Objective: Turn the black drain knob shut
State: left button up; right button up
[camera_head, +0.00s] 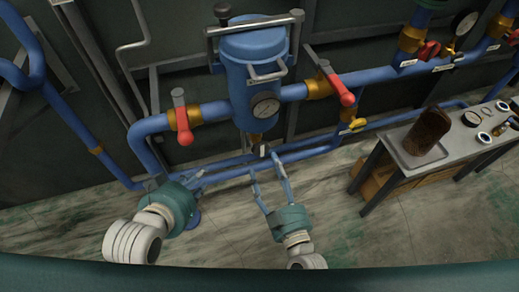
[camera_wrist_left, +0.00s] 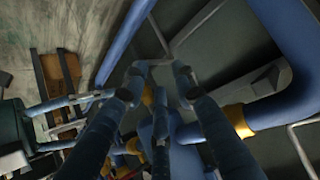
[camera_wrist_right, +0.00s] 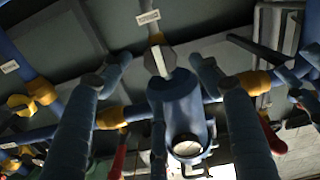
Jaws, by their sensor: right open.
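The black drain knob (camera_head: 262,150) is small and sits under the blue vessel (camera_head: 252,85), below its brass fitting. In the right wrist view the dark knob (camera_wrist_right: 159,60), with a pale bar across it, shows between the fingers, seen from below. My right gripper (camera_head: 265,165) is open just below the knob, one finger on each side. I cannot tell whether either finger touches it. My left gripper (camera_head: 178,177) is open and empty, lower left of the vessel near the low blue pipes. Its two fingers (camera_wrist_left: 160,82) stand apart in the left wrist view.
Red-handled valves (camera_head: 182,117) (camera_head: 340,88) flank the vessel. Low blue pipes (camera_head: 310,152) run behind the grippers. A metal bench (camera_head: 450,150) with a brown item (camera_head: 429,130) stands at right. The front floor is clear.

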aim_at(262, 151)
jog(key=b+x, duration=0.1)
jog(key=x, duration=0.6)
jog(key=shift+w+f, duration=0.15)
jog(key=shift+w, duration=0.15)
pick_arm(q)
jog(key=w+d+r+t+h, duration=0.1)
jog(key=w+d+r+t, duration=0.1)
jog(key=w+r+t, duration=0.3)
jog(key=shift+w+d+r+h+b, duration=0.3)
jog(key=shift+w+r, duration=0.05)
jog(key=shift+r, duration=1.55)
pick_arm(e)
jog(key=shift+w+a, duration=0.2)
jog(key=shift+w, duration=0.2)
jog(key=c, duration=1.2)
